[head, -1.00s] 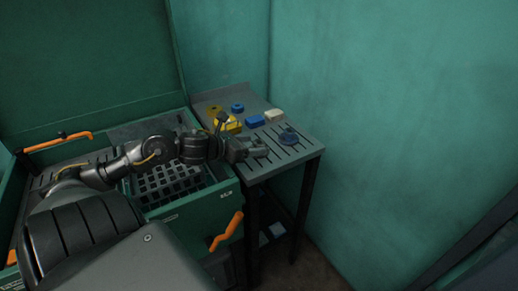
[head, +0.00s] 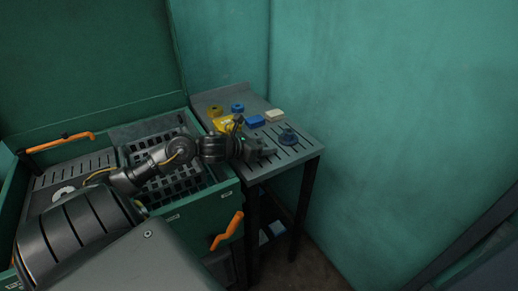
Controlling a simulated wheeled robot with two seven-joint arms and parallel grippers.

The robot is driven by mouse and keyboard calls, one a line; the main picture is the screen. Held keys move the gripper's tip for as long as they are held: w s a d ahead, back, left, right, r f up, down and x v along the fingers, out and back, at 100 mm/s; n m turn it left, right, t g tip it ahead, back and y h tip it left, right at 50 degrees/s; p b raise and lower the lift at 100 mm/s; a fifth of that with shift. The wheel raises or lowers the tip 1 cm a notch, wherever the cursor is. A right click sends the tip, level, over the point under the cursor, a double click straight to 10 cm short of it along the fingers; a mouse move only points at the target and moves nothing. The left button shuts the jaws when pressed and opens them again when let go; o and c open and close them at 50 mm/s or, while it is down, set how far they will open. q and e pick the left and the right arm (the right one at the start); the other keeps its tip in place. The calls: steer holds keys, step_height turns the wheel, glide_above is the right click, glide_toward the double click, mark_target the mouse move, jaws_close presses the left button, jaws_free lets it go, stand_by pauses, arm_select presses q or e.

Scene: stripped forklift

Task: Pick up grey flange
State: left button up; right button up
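A dark blue-grey round part (head: 288,137), which looks like the grey flange, lies on the slotted top of the small table (head: 300,154) at its right side. My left gripper (head: 271,148) is over the table just left of and nearer than this part, apart from it in the picture. Its fingers look open with nothing between them, though they are small and dark. My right gripper is not in view.
A yellow ring (head: 215,111), a blue ring (head: 237,107), a yellow part (head: 226,124), a blue block (head: 255,121) and a white block (head: 275,115) lie farther back. A pale round piece (head: 62,192) is in the green cabinet (head: 205,211). A wall stands close behind the table.

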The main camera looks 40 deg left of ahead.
arm_select(q)
steer(key=c, duration=1.1)
